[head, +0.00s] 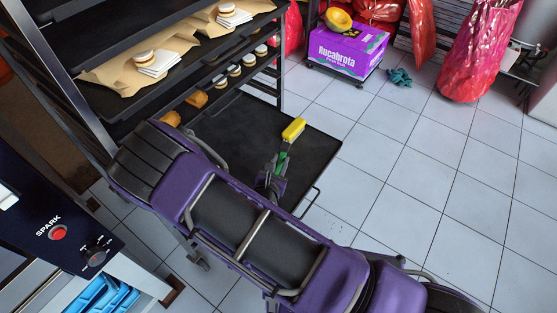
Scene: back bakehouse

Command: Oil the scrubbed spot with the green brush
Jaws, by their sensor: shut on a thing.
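My gripper (274,177) is shut on the green brush (281,161), whose green handle points away from me. A yellow block (293,130) is at the brush's far end. The brush is over the dark flat tray (325,150) that sticks out of the rack's lower part. I cannot tell whether the yellow end touches the tray. No scrubbed spot stands out on the tray; my arm hides its near left part.
The rack (85,105) at the left holds trays with baked goods. A purple box (348,50) with a yellow bowl (339,19) stands at the back, near red bags (478,50). A teal cloth (399,77) lies on the floor. Tiled floor (430,170) at the right is clear.

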